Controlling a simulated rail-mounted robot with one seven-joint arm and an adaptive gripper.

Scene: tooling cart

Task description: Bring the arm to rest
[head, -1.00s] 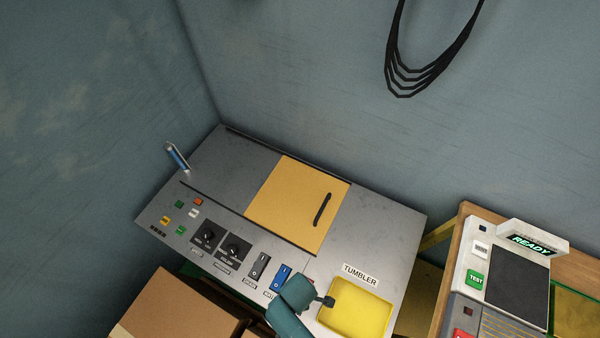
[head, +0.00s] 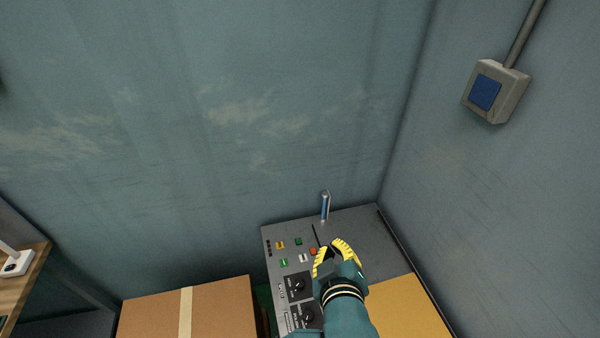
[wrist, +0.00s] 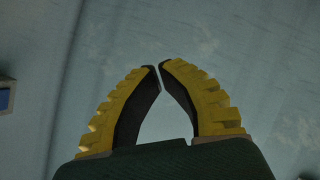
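My arm reaches up from the bottom of the head view. My gripper (head: 331,243), with yellow ribbed fingers, is above the control panel of the grey machine (head: 362,228). In the wrist view my gripper (wrist: 160,66) has its fingertips drawn together with only a sliver between them. Nothing is held. The fingers point toward the blue-grey wall (wrist: 205,40).
A blue-and-silver upright handle (head: 325,206) stands at the panel's far edge, just beyond my gripper. Panel buttons, black dials and a yellow lid (head: 405,308) lie around the arm. A cardboard box (head: 225,305) stands left. A blue-faced wall switch (head: 486,92) is upper right.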

